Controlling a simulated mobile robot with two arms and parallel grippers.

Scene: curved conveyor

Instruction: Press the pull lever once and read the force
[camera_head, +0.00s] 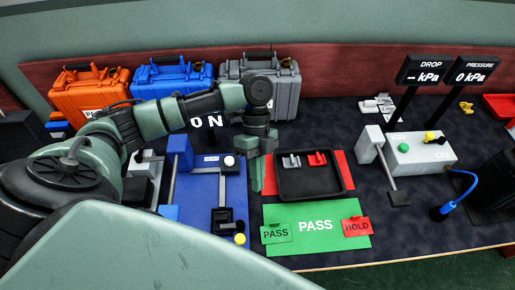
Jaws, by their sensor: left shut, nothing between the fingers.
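A blue test stand (202,190) lies left of centre, with a blue upright (180,155), a grey rod and a blue block (168,212) at the rod's lower end. I cannot tell for certain which part is the pull lever. A black force display (208,122) behind the stand shows what looks like "0 N"; my left arm partly covers it. My left gripper (257,180) points down, shut and empty, between the stand and a black tray (310,193). Whether it touches anything is unclear. My right gripper is not in view.
The tray holds a grey and a red piece. A green PASS mat (315,240) with PASS and HOLD tags lies in front. A grey lever device (370,145) and a button box (420,153) stand right. Orange, blue and grey cases (285,90) line the back.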

